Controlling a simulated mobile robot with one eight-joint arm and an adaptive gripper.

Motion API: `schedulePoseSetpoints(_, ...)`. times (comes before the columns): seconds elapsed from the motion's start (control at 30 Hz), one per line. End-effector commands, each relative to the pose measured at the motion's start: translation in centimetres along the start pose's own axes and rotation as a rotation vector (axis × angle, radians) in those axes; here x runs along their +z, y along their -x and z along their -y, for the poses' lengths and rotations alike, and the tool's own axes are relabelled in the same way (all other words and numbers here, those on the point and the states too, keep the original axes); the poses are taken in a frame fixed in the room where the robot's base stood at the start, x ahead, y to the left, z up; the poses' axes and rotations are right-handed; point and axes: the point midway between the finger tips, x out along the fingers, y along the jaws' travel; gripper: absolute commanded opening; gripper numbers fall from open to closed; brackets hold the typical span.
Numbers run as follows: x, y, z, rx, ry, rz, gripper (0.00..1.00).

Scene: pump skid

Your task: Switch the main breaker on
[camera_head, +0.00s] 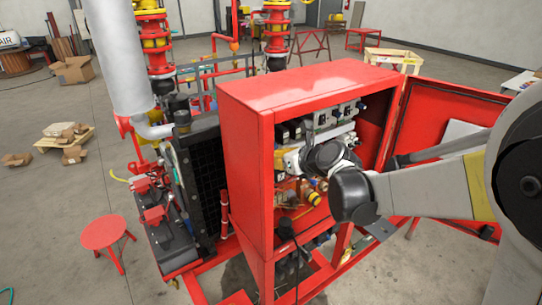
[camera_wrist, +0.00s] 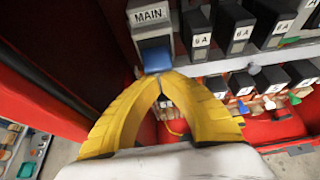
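The main breaker (camera_wrist: 149,15), a grey block labelled MAIN, is at the top of the wrist view. Its blue lever (camera_wrist: 156,57) sits below the label. My gripper (camera_wrist: 161,76) has two yellow fingers, whose tips meet right at the lower edge of the blue lever. They look touching or nearly touching it; I cannot tell which. Nothing shows held between the fingers. In the head view my arm reaches into the open red cabinet (camera_head: 310,80), and the wrist hides the fingertips and part of the panel.
Black breakers (camera_wrist: 237,25) with number labels stand right of the main breaker, with a second row (camera_wrist: 240,85) below. The cabinet's red left wall is close. The open cabinet door (camera_head: 430,120) is on the right, behind my arm. A red stool (camera_head: 103,232) stands at left.

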Motion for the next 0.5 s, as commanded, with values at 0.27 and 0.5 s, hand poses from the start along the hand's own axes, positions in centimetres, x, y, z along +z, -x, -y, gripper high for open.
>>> schedulePoseSetpoints(0.27, 0.4, 1.1, 0.7, -0.001, -0.001, -0.051, 0.0)
schedulePoseSetpoints(0.5, 1.1, 1.8, 0.7, -0.001, 0.0, -0.05, 0.0)
